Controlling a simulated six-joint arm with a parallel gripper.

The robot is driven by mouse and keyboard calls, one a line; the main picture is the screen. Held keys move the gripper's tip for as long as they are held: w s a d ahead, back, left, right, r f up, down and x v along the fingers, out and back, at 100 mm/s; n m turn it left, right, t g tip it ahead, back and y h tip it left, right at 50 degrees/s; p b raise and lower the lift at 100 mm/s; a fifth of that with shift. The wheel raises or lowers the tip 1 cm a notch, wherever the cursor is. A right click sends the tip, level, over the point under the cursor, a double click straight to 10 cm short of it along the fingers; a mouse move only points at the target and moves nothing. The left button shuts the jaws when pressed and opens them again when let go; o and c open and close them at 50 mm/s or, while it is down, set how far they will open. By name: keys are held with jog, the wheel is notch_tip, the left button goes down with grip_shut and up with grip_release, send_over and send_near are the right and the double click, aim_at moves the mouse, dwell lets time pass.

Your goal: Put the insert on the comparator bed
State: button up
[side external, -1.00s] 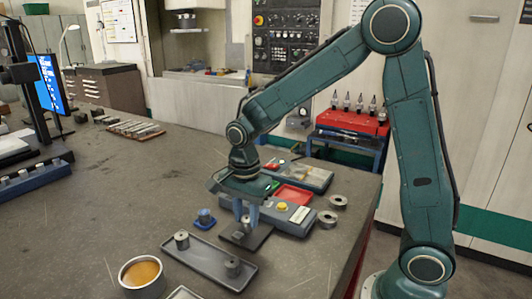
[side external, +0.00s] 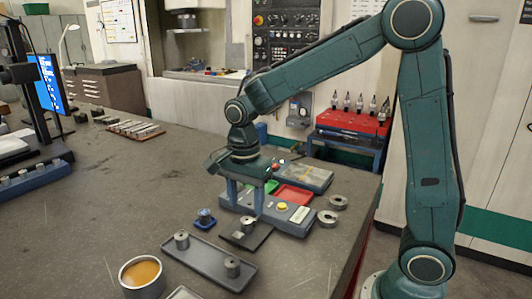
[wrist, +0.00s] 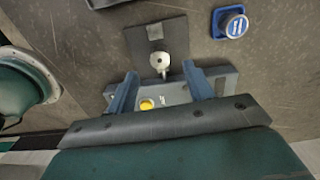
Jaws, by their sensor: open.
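A short grey metal cylinder with a hole in its top, which I take for the insert (side external: 248,225), stands upright on a dark square plate (side external: 238,241), apparently the comparator bed, in front of a grey-blue unit. In the wrist view the insert (wrist: 160,63) stands near the inner edge of the plate (wrist: 140,32). My gripper (side external: 245,208) is open and empty, raised above and slightly behind the insert. In the wrist view the open fingers (wrist: 159,73) point toward it without touching it.
The grey-blue unit (side external: 300,229) has a yellow button (side external: 282,206), with red (side external: 295,194) and green trays behind. A grey tray (side external: 207,260) holds two more cylinders. A small blue holder (side external: 205,223), an orange-filled bowl (side external: 128,286) and two metal rings are nearby.

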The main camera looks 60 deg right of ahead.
notch_tip(320, 180, up, 10)
jog(key=shift+f, duration=0.2)
dwell(0.4)
jog(key=s+d+n+t, duration=0.1)
jog(key=s+n+t, duration=0.4)
jog(key=s+n, duration=1.2)
jog(key=shift+s+d+f+n+t, duration=0.2)
jog(key=shift+s+n+t, duration=0.1)
jog(key=shift+s, duration=0.5)
